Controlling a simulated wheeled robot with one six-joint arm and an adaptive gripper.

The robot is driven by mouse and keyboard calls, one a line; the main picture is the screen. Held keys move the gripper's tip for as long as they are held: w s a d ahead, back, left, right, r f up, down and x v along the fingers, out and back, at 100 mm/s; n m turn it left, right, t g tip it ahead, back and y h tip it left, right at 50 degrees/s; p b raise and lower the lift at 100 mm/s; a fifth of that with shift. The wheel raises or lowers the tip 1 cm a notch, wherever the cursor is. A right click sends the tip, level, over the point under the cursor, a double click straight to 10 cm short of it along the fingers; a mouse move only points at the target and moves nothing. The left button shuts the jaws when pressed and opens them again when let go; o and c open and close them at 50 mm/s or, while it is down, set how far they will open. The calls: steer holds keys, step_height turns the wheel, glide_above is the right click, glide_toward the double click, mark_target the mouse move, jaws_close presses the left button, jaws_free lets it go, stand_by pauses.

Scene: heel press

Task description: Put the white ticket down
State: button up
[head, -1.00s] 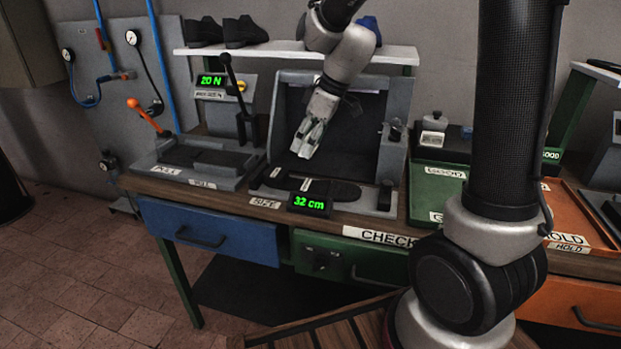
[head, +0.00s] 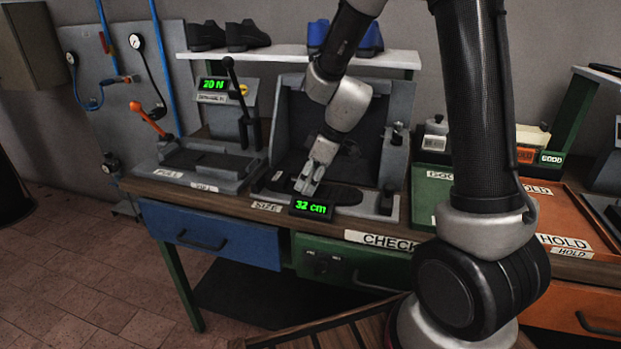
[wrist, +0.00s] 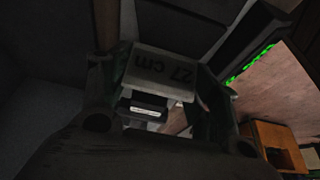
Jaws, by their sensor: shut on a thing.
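My gripper (head: 306,186) is low over the size gauge (head: 374,214), just behind the green "32 cm" display (head: 311,208). In the wrist view, a pale card marked "27 cm" (wrist: 162,73) sits between the fingers in dim light; I take it to be the white ticket. The fingers are shut on it. In the head view the ticket cannot be told apart from the fingertips. I cannot tell whether it touches the surface below. A dark sole-shaped plate (head: 345,195) lies beside the gripper on the gauge.
Green (head: 433,187) and orange (head: 545,210) trays lie to the right. Shoes stand on the shelf (head: 290,53) above. The gauge's upright side wall (head: 394,153) is close on the gripper's right.

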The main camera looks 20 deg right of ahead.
steer(key=o, duration=0.4)
steer(key=shift+f, duration=0.1)
steer(key=shift+o, duration=0.2)
steer(key=v, duration=1.2)
steer(key=s+d+r+m+h, duration=0.1)
steer(key=s+d+r+m, duration=0.1)
steer(key=s, duration=0.5)
steer(key=s+d+r+m+t+h, duration=0.1)
steer(key=s+d+r+m, duration=0.1)
steer(key=s+d+m, duration=0.3)
steer(key=s+d+r+m+h, duration=0.1)
steer(key=s+d+r+m, duration=0.2)
steer(key=s, duration=0.7)
steer(key=shift+s+d+m+t+h, duration=0.3)
steer(key=shift+d+m+t, duration=0.1)
steer(key=shift+d+m, duration=0.2)
steer(key=shift+r, duration=0.1)
